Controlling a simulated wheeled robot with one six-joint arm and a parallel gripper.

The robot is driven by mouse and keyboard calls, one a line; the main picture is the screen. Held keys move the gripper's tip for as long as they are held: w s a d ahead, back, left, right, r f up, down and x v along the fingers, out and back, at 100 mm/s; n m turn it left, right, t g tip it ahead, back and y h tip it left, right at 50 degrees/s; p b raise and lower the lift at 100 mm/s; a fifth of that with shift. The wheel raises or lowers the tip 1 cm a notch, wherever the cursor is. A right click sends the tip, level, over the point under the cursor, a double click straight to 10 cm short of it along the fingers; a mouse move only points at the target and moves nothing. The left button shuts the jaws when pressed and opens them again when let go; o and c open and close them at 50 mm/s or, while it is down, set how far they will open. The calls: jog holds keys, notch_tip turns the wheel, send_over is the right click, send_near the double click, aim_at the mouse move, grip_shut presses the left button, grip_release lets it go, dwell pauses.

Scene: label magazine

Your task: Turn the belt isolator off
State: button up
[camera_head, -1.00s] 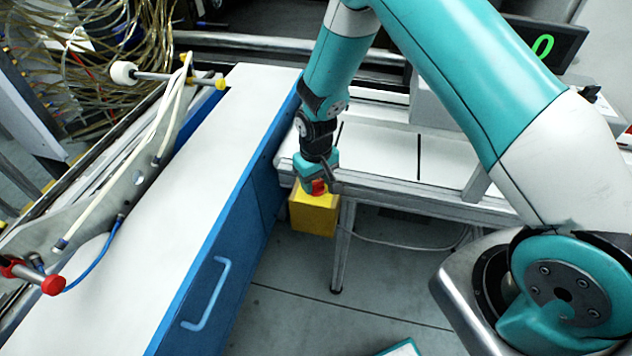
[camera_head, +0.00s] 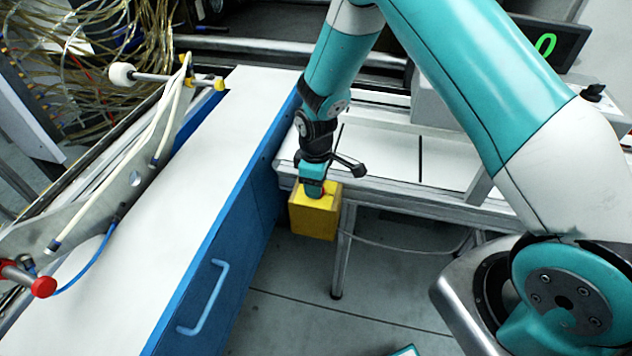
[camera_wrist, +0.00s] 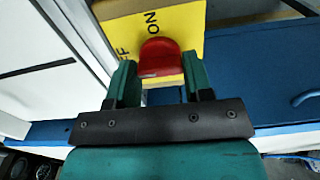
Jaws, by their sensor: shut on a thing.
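The belt isolator is a yellow box (camera_head: 313,222) at the end of the white bench, with a red knob on its face. In the wrist view the yellow face (camera_wrist: 185,22) carries the black letters ON and part of a second word ending in F. The red knob (camera_wrist: 160,52) sits between the two teal fingers of my gripper (camera_wrist: 159,68), which is shut on it. In the head view my gripper (camera_head: 313,189) reaches down onto the box and hides most of the knob. The knob's exact setting is hard to tell.
A white-topped blue cabinet (camera_head: 195,200) with a blue handle (camera_head: 205,298) stands close left of the box. The white bench (camera_head: 385,160) runs to the right behind it. A grey cable (camera_head: 400,246) hangs below the bench. The floor in front is mostly open.

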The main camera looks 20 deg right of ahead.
dwell(0.3)
jog(key=o, duration=0.9)
jog(key=shift+r, duration=0.1)
jog(key=shift+r+b, duration=0.85)
jog(key=shift+r, duration=7.8)
